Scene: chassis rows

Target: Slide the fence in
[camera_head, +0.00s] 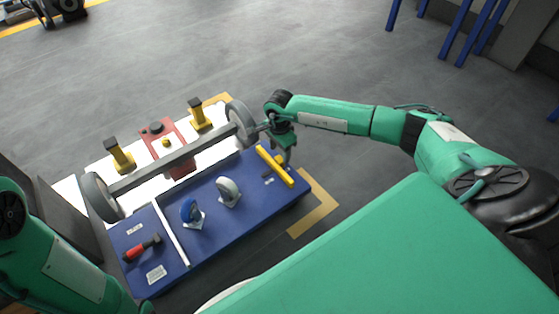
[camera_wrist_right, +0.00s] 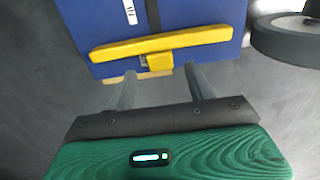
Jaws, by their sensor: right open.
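The fence, a yellow bar (camera_head: 276,166), lies across the right end of the blue bench top (camera_head: 235,212). In the right wrist view the yellow bar (camera_wrist_right: 165,43) spans the blue surface and has a small yellow block (camera_wrist_right: 159,62) at its middle on the near side. A dark slot runs away beyond it. My right gripper (camera_head: 284,155) is beside the bar at the bench's right end. In its wrist view the right gripper (camera_wrist_right: 160,78) is open, its two fingers apart below the small block, with nothing between them. My left arm shows at lower left; its gripper is out of sight.
A wheeled axle (camera_head: 170,160) runs along the bench's far side, one wheel (camera_head: 240,122) close to my right wrist. Two casters (camera_head: 229,191) (camera_head: 191,212) and a red-handled tool (camera_head: 141,248) lie on the bench. Floor right of the bench is clear.

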